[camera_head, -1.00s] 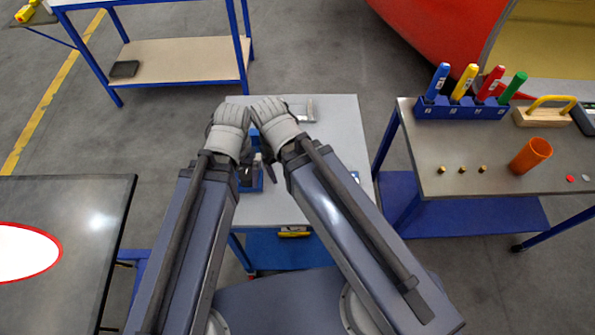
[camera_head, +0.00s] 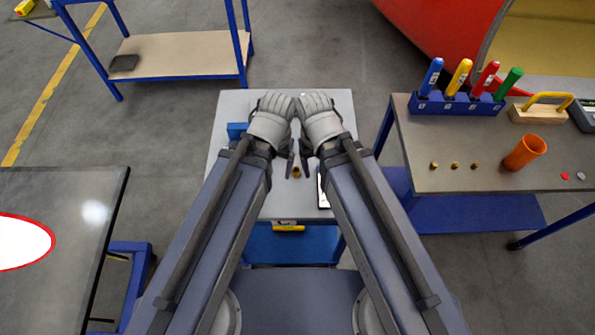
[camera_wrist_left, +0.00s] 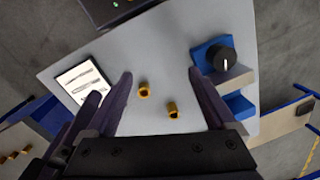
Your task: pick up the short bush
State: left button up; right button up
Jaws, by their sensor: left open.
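Two small brass bushes stand on the light grey worktop in the left wrist view, one farther left (camera_wrist_left: 144,90) and one lower and to its right (camera_wrist_left: 172,110). I cannot tell which is the short one. My left gripper (camera_wrist_left: 160,78) is open, its dark fingers either side of the two bushes, with nothing held. In the head view my left gripper (camera_head: 288,163) and right gripper (camera_head: 306,163) are close together over the worktop, partly hidden by their wrists. One brass bush (camera_head: 296,172) shows between them. I cannot tell whether the right gripper is open.
A white card-like item (camera_wrist_left: 80,86) lies left of the bushes. A blue block with a black knob (camera_wrist_left: 215,56) stands to their right. The right-hand table (camera_head: 470,180) holds several brass pieces, an orange cup (camera_head: 525,152) and a rack of coloured tools (camera_head: 458,103).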

aim_at(296, 170)
jog(key=k+j, duration=0.15)
jog(key=k, duration=0.2)
jog(key=k+j, duration=0.15)
jog(key=k, duration=0.25)
jog(key=k+j, duration=0.15)
jog(key=k, duration=0.2)
